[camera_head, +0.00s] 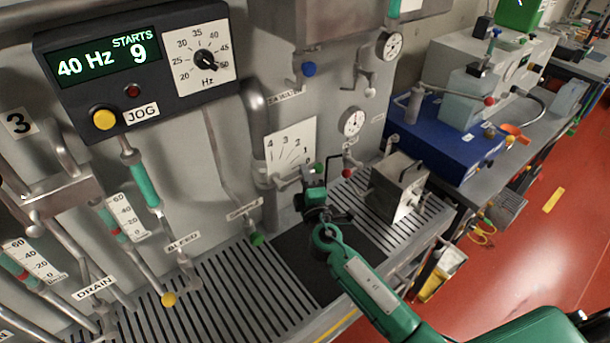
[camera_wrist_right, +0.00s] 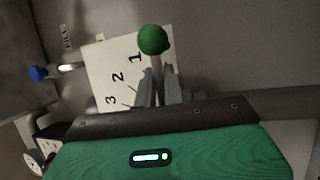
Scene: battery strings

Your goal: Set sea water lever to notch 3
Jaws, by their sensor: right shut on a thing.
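The lever has a green ball knob (camera_wrist_right: 153,40) on a thin metal rod, seen in the right wrist view. In the head view a small green knob (camera_head: 319,168) shows just above my right gripper (camera_head: 312,182). In the wrist view, my right gripper (camera_wrist_right: 159,88) has its two grey fingers closed around the rod below the knob. Behind it is a white notch plate (camera_head: 290,147) with figures 1 to 4 and fanned lines. The wrist view shows the plate (camera_wrist_right: 104,72) too, and the rod stands next to figure 1. My left gripper is not in view.
A blue-knobbed valve (camera_head: 308,69) is above the plate, and a round gauge (camera_head: 352,121) is right of it. A grey metal box (camera_head: 398,187) stands on the slatted drain bench right of my gripper. A green-knobbed pipe (camera_head: 257,239) is at lower left.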

